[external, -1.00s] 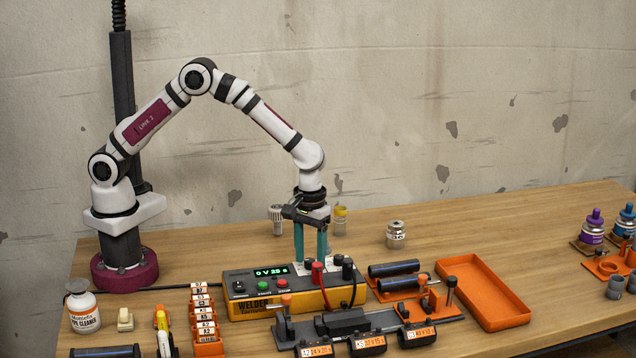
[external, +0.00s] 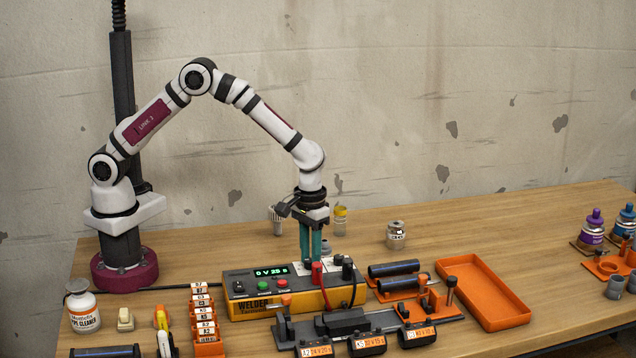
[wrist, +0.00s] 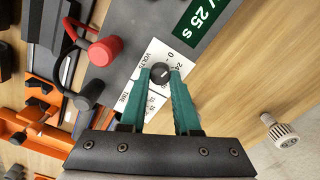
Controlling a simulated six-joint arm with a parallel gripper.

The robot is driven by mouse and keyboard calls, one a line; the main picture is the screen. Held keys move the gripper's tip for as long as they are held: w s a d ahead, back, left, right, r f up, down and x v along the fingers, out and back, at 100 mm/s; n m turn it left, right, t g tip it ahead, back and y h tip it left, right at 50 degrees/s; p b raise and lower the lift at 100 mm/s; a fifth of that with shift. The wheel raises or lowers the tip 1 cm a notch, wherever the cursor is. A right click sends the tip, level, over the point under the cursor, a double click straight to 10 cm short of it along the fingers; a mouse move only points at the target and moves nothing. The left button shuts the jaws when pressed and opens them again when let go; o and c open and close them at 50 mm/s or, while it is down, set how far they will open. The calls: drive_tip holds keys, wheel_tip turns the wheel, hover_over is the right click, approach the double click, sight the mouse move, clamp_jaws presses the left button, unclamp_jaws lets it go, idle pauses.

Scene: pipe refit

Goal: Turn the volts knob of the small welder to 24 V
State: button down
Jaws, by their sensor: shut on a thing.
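The small welder (external: 290,299) is a grey and yellow box on the table, with a display (external: 271,271) that appears to read 0 V 25 s. In the wrist view the volts knob (wrist: 160,73) is a small dark round knob on a white dial plate marked VOLTS, with 0 and 24 printed around it. My gripper (wrist: 161,76) is shut on the volts knob, with its two teal fingers on either side of it. In the external view my gripper (external: 311,258) points straight down at the back of the welder's top; the knob is hidden there.
Red (external: 317,270) and black (external: 347,268) plugs with cables stand right of the gripper on the welder. Green and red buttons (external: 264,285) lie in front. A pipe clamp (external: 370,325), an orange tray (external: 485,290) and dark pipes (external: 395,268) are nearby.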

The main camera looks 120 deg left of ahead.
drive_tip(key=m, duration=0.6)
drive_tip(key=shift+w, duration=0.1)
drive_tip(key=shift+m, duration=0.4)
idle(0.3)
drive_tip(key=c, duration=0.6)
unclamp_jaws()
wheel_tip(320, 180, up, 16)
drive_tip(key=shift+f, duration=0.1)
